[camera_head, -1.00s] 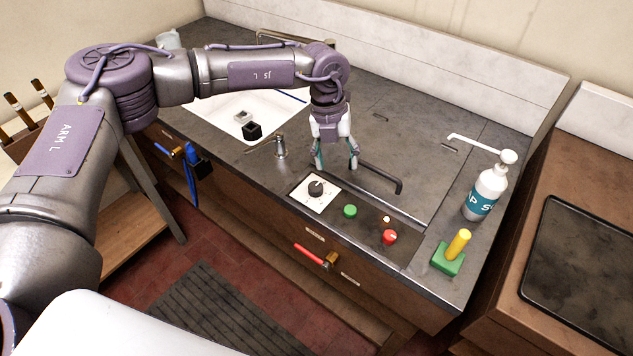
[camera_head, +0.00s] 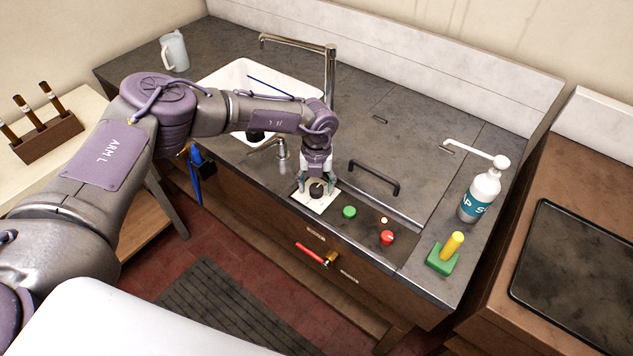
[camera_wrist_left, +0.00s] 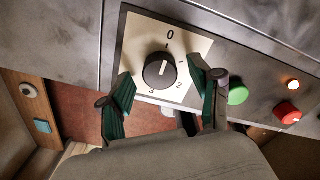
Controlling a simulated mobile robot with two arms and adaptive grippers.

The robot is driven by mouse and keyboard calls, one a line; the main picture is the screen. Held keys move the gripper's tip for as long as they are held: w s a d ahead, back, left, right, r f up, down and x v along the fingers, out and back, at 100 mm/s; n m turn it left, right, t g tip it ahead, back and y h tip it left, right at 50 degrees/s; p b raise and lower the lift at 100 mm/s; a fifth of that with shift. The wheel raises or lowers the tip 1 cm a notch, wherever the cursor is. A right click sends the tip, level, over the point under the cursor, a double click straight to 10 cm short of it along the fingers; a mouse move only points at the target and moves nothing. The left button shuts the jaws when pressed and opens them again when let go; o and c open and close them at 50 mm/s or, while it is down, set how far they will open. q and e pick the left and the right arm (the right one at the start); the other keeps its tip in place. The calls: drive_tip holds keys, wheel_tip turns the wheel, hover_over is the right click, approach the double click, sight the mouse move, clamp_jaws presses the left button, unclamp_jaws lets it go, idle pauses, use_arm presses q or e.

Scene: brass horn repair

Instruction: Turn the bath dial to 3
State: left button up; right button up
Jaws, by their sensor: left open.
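The bath dial is a round black knob (camera_head: 317,191) on a white plate (camera_head: 308,204) at the counter's front. In the left wrist view the knob (camera_wrist_left: 160,71) carries a short white mark that runs nearly upright. The plate (camera_wrist_left: 198,44) shows 0 at the top, 2 at lower right and 3 at lower left. My left gripper (camera_head: 318,184) points down over the dial, open. In the wrist view its green-lined fingers (camera_wrist_left: 161,78) stand on either side of the knob, with gaps visible. My right gripper is not in view.
A green button (camera_head: 349,212), a red knob (camera_head: 387,238) and a small lit lamp (camera_head: 384,220) sit right of the dial. A black handle (camera_head: 375,177) rises behind them. A tap (camera_head: 282,150) stands close left. A soap bottle (camera_head: 480,195) is farther right.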

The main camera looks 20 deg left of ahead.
use_arm(q)
drive_tip(key=shift+f, duration=0.4)
drive_tip(key=c, duration=1.1)
